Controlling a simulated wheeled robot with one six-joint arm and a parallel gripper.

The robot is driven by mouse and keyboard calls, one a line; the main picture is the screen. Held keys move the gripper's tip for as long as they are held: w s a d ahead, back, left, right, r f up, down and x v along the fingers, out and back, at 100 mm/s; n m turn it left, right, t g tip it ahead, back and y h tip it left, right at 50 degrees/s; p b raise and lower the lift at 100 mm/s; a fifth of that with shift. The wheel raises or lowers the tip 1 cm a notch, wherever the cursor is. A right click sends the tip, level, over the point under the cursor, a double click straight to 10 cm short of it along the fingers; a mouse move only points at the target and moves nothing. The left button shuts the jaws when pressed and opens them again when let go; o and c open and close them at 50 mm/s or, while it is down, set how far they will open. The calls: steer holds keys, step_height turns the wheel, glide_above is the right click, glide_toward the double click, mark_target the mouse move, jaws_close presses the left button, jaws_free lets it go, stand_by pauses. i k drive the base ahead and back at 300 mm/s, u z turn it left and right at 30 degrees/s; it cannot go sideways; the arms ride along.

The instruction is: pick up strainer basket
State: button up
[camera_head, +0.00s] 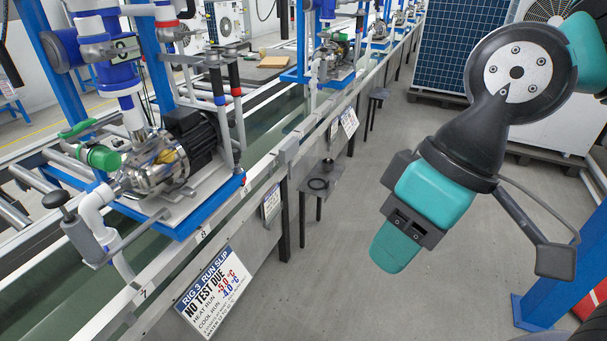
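A small bracket shelf (333,178) at the side of the line, right of the nearest rig, carries a black ring-shaped part (317,184) and a small dark upright part (328,164). I cannot tell whether either is the strainer basket. The nearest pump (152,176) has a shiny metal housing with something yellowish on it, which I cannot identify. My arm hangs at the right, over the grey floor and apart from the shelf. I cannot clearly make out the fingers of my gripper or anything held.
A slip (214,293) on the line's near side reads "RIG 3 RUN SLIP, NO TEST DUE". A blue tray (205,212) holds the nearest pump. More rigs stand farther along. A blue post (560,272) stands at the right. The floor (330,290) between is clear.

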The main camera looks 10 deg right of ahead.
mark_target(328, 164)
steer(key=u, duration=0.35)
steer(key=k, duration=0.4)
steer(key=z, duration=0.45)
steer(key=i, duration=0.6)
steer(key=z, duration=0.75)
steer(key=i, duration=1.3)
steer(key=u, duration=1.3)
steer(key=i, duration=0.55)
steer(key=u, duration=0.45)
steer(key=i, duration=0.9)
steer(key=z, duration=0.05)
